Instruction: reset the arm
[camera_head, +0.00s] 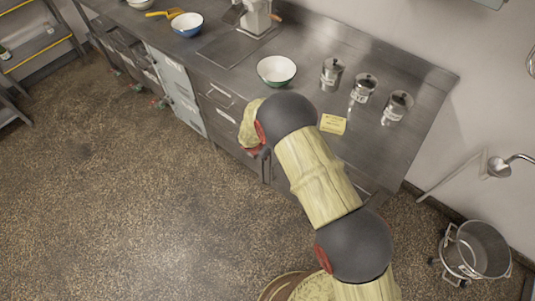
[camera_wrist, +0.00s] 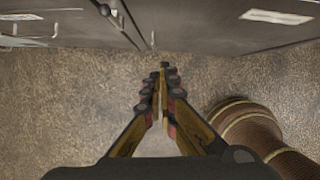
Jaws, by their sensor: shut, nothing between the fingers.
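My arm reaches out from the bottom of the head view toward the steel counter (camera_head: 215,78) and bends down in front of its drawers. My gripper (camera_wrist: 163,68) shows in the wrist view with its two fingers closed together at the tips and nothing between them. It points down over the speckled floor (camera_wrist: 60,110), with the cabinet fronts (camera_wrist: 210,20) along the top of that view. In the head view the gripper is mostly hidden behind my own arm.
A steel pot (camera_head: 480,249) stands at the lower right. A shelf rack (camera_head: 38,44) is at the upper left. The left floor is open.

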